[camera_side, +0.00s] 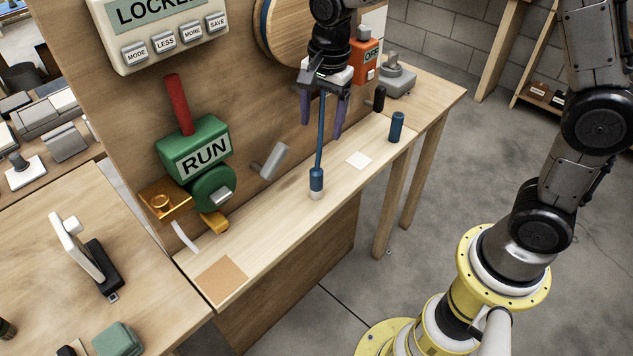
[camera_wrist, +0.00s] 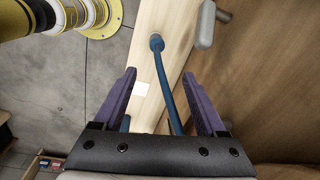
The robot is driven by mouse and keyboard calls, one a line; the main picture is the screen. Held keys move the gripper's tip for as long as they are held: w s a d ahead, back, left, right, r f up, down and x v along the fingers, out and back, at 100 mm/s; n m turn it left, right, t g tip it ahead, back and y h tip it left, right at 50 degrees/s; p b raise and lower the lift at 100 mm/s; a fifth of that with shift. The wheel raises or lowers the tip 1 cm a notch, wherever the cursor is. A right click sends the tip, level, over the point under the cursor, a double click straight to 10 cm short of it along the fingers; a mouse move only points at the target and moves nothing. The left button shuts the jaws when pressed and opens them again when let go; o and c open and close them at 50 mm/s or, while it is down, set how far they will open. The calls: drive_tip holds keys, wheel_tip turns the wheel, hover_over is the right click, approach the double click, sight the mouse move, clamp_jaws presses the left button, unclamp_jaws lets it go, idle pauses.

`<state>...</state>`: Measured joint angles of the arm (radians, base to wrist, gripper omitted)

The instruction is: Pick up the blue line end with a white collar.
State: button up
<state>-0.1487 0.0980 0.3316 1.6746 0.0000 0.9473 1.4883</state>
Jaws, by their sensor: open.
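The blue line end (camera_side: 316,181) with a white collar at its bottom stands upright on the pale wooden shelf (camera_side: 270,222). A thin blue line rises from it toward my gripper. My gripper (camera_side: 320,131) is open, with two purple fingers pointing down, well above the line end and empty. The line appears to run up between or just behind the fingers; I cannot tell which. In the wrist view the line end (camera_wrist: 156,42) is seen from above, beyond the fingertips (camera_wrist: 160,72). Its collar is hidden there. The line passes out of sight under the gripper body.
A blue cylinder (camera_side: 397,126) and a black one (camera_side: 379,98) stand right of the gripper. A white square (camera_side: 358,160) and a tan square (camera_side: 222,280) lie on the shelf. A grey handle (camera_side: 273,161) and green RUN valve (camera_side: 193,148) stand left, before the wooden panel.

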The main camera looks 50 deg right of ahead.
drive_tip(key=g, duration=0.1)
approach(317, 184)
drive_tip(key=f, duration=0.3)
drive_tip(key=d+f, duration=0.1)
drive_tip(key=f, duration=0.1)
drive_tip(key=shift+w+f, duration=0.15)
drive_tip(key=shift+w, duration=0.15)
drive_tip(key=shift+w+f, duration=0.15)
drive_tip(key=shift+f, duration=1.45)
drive_tip(key=shift+w+f, duration=0.1)
drive_tip(key=shift+f, duration=1.5)
clamp_jaws()
